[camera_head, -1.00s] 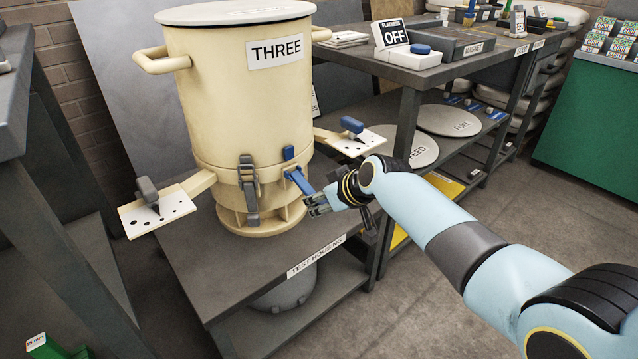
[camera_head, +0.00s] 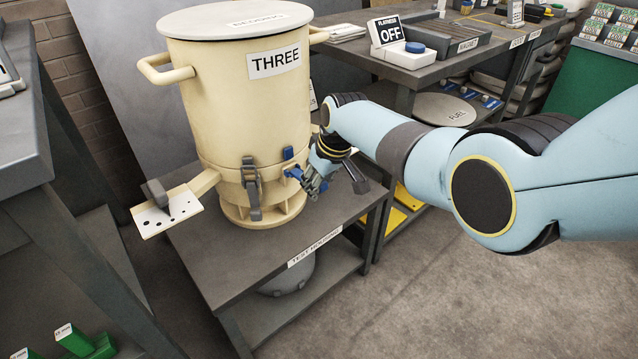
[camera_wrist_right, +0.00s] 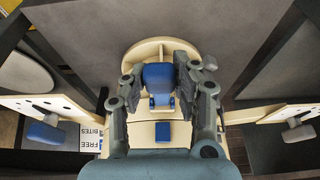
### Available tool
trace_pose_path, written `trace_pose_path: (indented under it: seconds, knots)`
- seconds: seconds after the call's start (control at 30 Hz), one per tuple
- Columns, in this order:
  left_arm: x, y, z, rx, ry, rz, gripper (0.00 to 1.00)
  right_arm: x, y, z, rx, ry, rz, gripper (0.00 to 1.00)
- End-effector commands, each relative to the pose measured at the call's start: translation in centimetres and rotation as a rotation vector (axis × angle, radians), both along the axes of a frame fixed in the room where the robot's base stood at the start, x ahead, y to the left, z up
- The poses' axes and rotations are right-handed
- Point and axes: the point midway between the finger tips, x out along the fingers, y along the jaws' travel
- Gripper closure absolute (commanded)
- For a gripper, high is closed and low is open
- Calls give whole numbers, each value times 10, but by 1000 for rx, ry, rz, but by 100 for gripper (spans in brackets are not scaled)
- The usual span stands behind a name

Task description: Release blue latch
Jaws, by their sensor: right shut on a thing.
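The cream housing labelled THREE (camera_head: 245,110) stands on a dark bench. The blue latch (camera_head: 294,172) is low on its front right side and is partly hidden by my right gripper (camera_head: 313,182). In the right wrist view the blue latch lever (camera_wrist_right: 158,76) sits between the fingers of my right gripper (camera_wrist_right: 160,68), which are shut on it. A small blue catch (camera_wrist_right: 163,131) is apart from the lever; it also shows above it in the head view (camera_head: 288,153). My left gripper is not in view.
A grey latch (camera_head: 251,187) is on the housing's front, left of the blue one. Floor at right is clear.

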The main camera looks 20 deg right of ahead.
Motion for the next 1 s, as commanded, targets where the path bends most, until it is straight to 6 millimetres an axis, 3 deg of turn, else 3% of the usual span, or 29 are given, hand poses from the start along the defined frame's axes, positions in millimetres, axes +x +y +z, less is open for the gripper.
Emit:
trace_pose_path:
  seconds: [0.27,0.3,0.47,0.77,1.0]
  knots:
    - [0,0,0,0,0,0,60,0,0,0,0,-2,0,100]
    - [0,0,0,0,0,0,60,1,0,0,0,-2,0,69]
    - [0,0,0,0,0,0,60,0,0,0,1,-2,0,48]
    - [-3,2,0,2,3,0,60,0,0,1,1,-2,0,48]
    - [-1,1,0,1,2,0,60,-5,-2,19,0,-5,-1,48]
